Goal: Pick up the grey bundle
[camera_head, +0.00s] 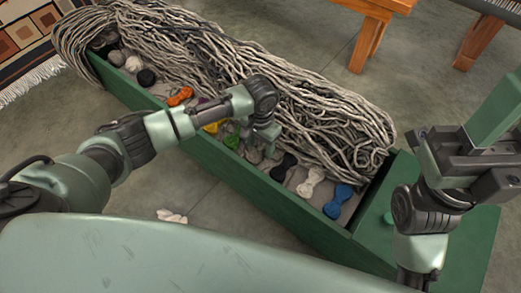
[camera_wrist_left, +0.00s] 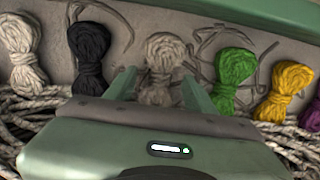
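The grey bundle (camera_wrist_left: 164,52) is a twisted skein lying in the green trough, between a black skein (camera_wrist_left: 90,52) and a green skein (camera_wrist_left: 233,80) in the left wrist view. Part of it shows in the head view (camera_head: 254,156), beneath my left gripper (camera_head: 260,137). In the left wrist view my left gripper (camera_wrist_left: 160,90) is open. One finger is on each side of the grey bundle's near end, with gaps visible. Whether the fingers are down at its level is hard to tell. My right gripper (camera_head: 468,152) is at the right of the head view, away from the skeins; its opening is unclear.
The green trough (camera_head: 225,172) holds several skeins, including white (camera_head: 311,182), blue (camera_head: 338,202) and orange (camera_head: 180,96) ones. A long heap of grey strands (camera_head: 330,110) fills its far side. A wooden stool (camera_head: 370,30) stands behind.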

